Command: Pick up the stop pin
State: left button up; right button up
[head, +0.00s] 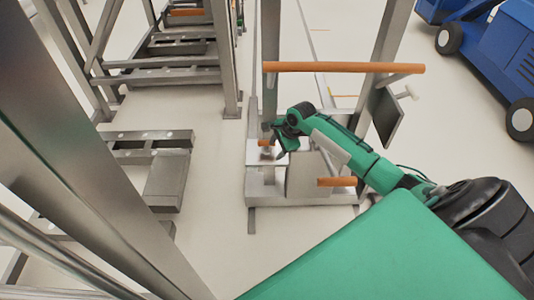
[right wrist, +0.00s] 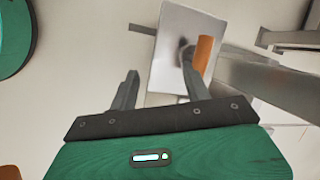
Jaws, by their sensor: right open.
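The stop pin, a short orange piece (head: 264,143), sits over a light metal plate on the low part of the metal frame. In the right wrist view it shows as an orange cylinder (right wrist: 203,54) in front of the pale plate (right wrist: 178,22), just right of the right-hand finger. My right gripper (head: 279,149) is beside the pin, a little to its right in the head view. In the right wrist view its fingers (right wrist: 160,65) are apart with nothing between them. Whether a finger touches the pin I cannot tell. My left gripper is not in view.
An orange bar (head: 343,67) runs across above my right arm. A shorter orange handle (head: 337,182) sticks out low on the frame. Metal posts stand behind and at the left. A blue vehicle (head: 490,45) is at the back right.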

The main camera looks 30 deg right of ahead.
jog(key=w+d+r+m, duration=0.3)
jog(key=d+r+m, duration=0.1)
jog(key=r, duration=0.3)
jog(key=b, duration=0.2)
send_over(267, 141)
jog(key=s+d, duration=0.1)
jog(key=s, duration=0.1)
jog(key=shift+t, duration=0.3)
notch_tip(267, 141, down, 7)
jog(key=shift+s+d+r, duration=0.1)
jog(key=shift+s+r, duration=0.05)
jog(key=shift+r, duration=0.05)
jog(key=shift+b+x, duration=0.5)
jog(key=shift+x, duration=2.6)
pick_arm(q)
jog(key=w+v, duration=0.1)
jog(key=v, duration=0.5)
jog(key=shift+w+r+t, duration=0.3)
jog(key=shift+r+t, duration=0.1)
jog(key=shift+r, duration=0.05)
pick_arm(e)
jog(key=shift+r, duration=0.1)
jog(key=shift+c, duration=0.2)
grip_shut()
